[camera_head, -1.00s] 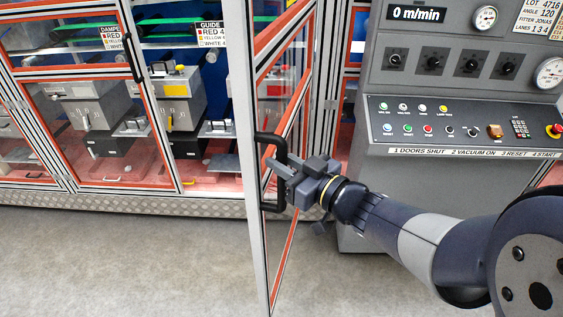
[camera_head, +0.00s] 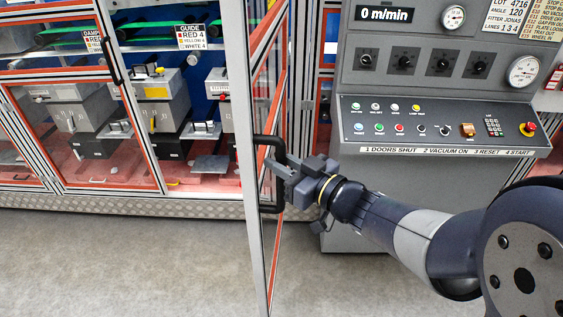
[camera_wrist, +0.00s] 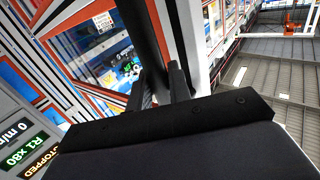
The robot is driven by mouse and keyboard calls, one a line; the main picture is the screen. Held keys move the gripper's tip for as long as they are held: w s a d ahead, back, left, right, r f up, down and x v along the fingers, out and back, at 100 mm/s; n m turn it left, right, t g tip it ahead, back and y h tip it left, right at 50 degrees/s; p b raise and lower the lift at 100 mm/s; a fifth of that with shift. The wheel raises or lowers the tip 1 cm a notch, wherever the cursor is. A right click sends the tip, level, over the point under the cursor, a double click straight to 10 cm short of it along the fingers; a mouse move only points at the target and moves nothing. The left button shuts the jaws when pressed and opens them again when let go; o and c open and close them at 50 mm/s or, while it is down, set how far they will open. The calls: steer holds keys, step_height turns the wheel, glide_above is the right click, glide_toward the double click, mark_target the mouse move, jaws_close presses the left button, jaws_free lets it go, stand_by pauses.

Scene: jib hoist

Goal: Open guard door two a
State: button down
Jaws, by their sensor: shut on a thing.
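The guard door (camera_head: 242,120) stands swung out from the machine, seen nearly edge-on in the head view, with a pale metal frame and orange trim. Its black bar handle (camera_head: 262,178) is on the edge post. My gripper (camera_head: 280,172) is shut on the handle from the right. In the wrist view my gripper's fingers (camera_wrist: 163,85) close around the dark handle bar (camera_wrist: 143,40), which runs up the picture. The fingertips are partly hidden by the handle. I cannot read a number on this door.
A grey control console (camera_head: 440,125) with buttons and dials stands to the right, close behind my arm. Another closed guard door (camera_head: 85,135) with its own black handle is at left. The grey floor (camera_head: 120,265) in front is clear.

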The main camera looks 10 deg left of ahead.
steer(key=c, duration=1.6)
jaws_free()
steer(key=shift+c, duration=0.2)
steer(key=shift+d, duration=0.1)
steer(key=b+v, duration=0.1)
steer(key=v, duration=0.9)
steer(key=shift+s+d, duration=0.15)
steer(key=shift+d, duration=0.1)
steer(key=shift+p+x, duration=0.5)
steer(key=shift+x, duration=4.9)
